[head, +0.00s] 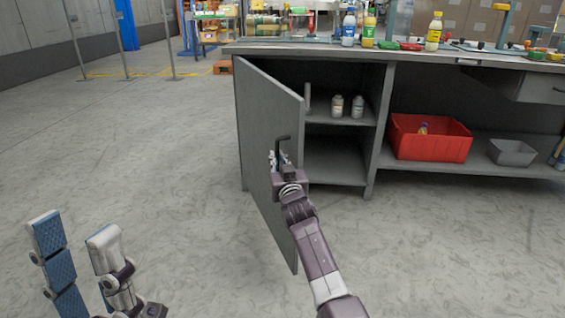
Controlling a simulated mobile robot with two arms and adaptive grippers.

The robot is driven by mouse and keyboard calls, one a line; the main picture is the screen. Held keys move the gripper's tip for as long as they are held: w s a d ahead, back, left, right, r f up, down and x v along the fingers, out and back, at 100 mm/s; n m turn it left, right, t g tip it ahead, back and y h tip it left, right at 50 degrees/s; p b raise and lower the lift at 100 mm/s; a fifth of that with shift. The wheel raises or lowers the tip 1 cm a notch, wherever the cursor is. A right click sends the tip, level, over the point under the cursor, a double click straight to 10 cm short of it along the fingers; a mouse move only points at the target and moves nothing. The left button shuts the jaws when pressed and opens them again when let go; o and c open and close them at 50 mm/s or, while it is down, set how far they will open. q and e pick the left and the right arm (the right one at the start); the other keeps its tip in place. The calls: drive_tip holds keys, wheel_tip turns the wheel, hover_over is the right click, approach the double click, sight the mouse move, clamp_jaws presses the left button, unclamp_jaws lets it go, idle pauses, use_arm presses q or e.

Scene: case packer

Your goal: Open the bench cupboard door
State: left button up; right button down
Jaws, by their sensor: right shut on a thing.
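The bench cupboard door (262,130) is grey and stands swung well out from the cupboard (340,160), hinged at its left side. The cupboard's inside shows, with a shelf and two small bottles (347,107) on it. The door has a dark handle (284,139) near its free edge. My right gripper (280,160) is at the handle and shut on it; its fingers partly hide the handle's lower part. My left gripper (74,230) is at the lower left, open and empty, away from the door over the floor.
A red crate (432,145) and a grey bin (512,151) sit on the bench's lower shelf to the right. Bottles and tools stand on the bench top (420,50). Thin posts (121,40) stand at the back left. The floor left of the door is clear.

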drive_tip(key=shift+a, duration=0.15)
idle(0.3)
drive_tip(key=c, duration=2.3)
unclamp_jaws()
drive_tip(key=shift+s, duration=0.1)
drive_tip(key=shift+s, duration=0.5)
drive_tip(key=s, duration=0.3)
drive_tip(key=s+d, duration=0.1)
drive_tip(key=s, duration=0.6)
drive_tip(key=shift+s+d, duration=0.2)
drive_tip(key=shift+s, duration=0.15)
